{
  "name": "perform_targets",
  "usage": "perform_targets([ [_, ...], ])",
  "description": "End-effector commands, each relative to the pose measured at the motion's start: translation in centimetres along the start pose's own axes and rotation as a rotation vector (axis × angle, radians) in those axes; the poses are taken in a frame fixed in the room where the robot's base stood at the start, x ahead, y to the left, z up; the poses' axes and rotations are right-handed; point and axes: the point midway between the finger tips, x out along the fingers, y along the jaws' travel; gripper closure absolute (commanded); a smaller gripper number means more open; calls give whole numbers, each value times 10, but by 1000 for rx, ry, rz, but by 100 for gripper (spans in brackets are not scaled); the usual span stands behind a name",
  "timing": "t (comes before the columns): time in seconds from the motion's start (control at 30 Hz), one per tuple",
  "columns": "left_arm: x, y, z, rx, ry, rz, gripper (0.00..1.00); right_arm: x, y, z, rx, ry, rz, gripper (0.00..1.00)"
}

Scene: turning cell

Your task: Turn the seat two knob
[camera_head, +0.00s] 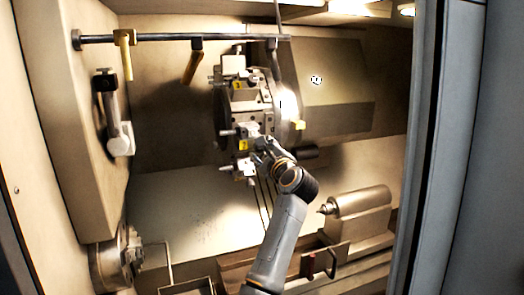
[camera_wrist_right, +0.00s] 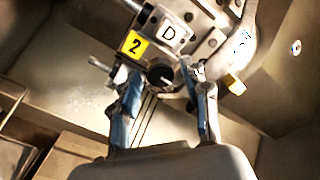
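The seat two station on the turret (camera_head: 240,100) carries a yellow plate marked 2 (camera_wrist_right: 134,43) and a white plate marked D (camera_wrist_right: 173,33) in the right wrist view. Just below them is a round black knob (camera_wrist_right: 160,75) with a pale line on its face. My right gripper (camera_wrist_right: 162,72) is open, with one finger on each side of the knob. A gap shows on the left of the knob; contact on the right is hard to judge. In the head view my right gripper (camera_head: 262,147) is at the turret's lower right and hides the knob. My left gripper is out of view.
A rail (camera_head: 170,39) with hanging handles runs above the turret. A chuck (camera_head: 118,256) is at lower left and a tailstock (camera_head: 360,205) at lower right. A yellow-tipped part (camera_wrist_right: 234,84) sits close right of my gripper. The door edge (camera_head: 425,150) bounds the right.

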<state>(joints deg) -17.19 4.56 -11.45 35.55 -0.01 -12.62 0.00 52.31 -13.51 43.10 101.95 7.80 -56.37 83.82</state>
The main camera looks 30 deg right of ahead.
Motion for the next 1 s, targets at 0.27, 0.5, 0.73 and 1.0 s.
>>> perform_targets([
  [0.27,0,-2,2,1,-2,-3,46,0,-1,0,-1,0,-1,48],
  [0.5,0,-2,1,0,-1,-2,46,0,-23,17,0,-2,-5,48],
  [0.73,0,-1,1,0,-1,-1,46,0,-60,47,0,-5,-9,48],
  [1.0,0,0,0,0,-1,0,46,0,-78,62,0,-1,-2,48],
])
